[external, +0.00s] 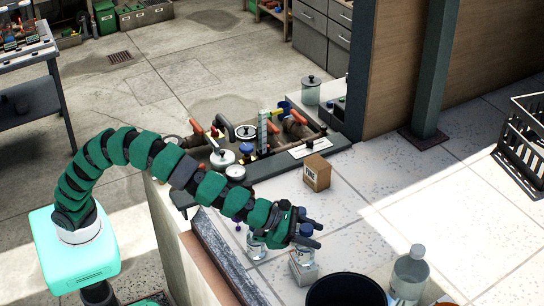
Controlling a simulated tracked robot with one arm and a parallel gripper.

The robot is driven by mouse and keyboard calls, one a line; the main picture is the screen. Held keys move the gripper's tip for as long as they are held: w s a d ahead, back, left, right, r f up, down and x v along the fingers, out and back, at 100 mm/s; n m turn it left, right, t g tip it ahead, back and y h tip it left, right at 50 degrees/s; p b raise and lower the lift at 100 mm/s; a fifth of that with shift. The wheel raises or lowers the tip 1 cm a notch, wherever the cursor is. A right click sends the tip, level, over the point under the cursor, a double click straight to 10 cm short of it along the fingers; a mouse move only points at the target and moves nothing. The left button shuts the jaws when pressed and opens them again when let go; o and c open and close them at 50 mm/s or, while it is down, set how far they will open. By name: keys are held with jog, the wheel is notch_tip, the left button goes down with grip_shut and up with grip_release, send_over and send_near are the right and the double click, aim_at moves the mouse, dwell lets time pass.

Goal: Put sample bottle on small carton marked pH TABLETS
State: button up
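Below the cap is a small clear bottle (302,256), which looks like the sample bottle. It is at the top of a small whitish carton (303,274); resting contact is unclear, and no print is legible there. Another small clear bottle (257,246) stands just left, partly behind my gripper. A brown carton (317,173) with a pale, unreadable label stands farther back.
A dark round tub (346,291) is at the front, with a larger clear bottle (409,274) to its right. A green post (432,70) and black crate (525,140) stand right. Tiles right of the brown carton are clear.

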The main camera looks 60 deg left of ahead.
jog(key=shift+r, duration=0.15)
jog(key=b+v, duration=0.2)
jog(key=v, duration=1)
dwell(0.3)
jog(key=w+a+r+m+t+h, duration=0.1)
jog(key=w+a+r+m, duration=0.2)
jog(key=a+r+m, duration=0.6)
jog(key=w+a+r+m+t, duration=0.25)
jog(key=a+r+m, duration=0.25)
jog(key=a+r, duration=0.75)
jog(key=s+a+r+m+y, duration=0.3)
jog(key=a+m, duration=0.1)
jog(key=a, duration=0.6)
jog(key=s+a+r+m+t+y, duration=0.1)
jog(key=s+a+r+m+y, duration=0.2)
jog(key=a, duration=0.7)
jog(key=s+a+r+m+y, duration=0.3)
jog(key=a+r+m, duration=0.2)
jog(key=a, duration=0.5)
jog(key=shift+s+a+r+m, duration=0.25)
jog(key=shift+s+m, duration=0.1)
jog(key=shift+m, duration=0.75)
jog(key=shift+d+f, duration=0.1)
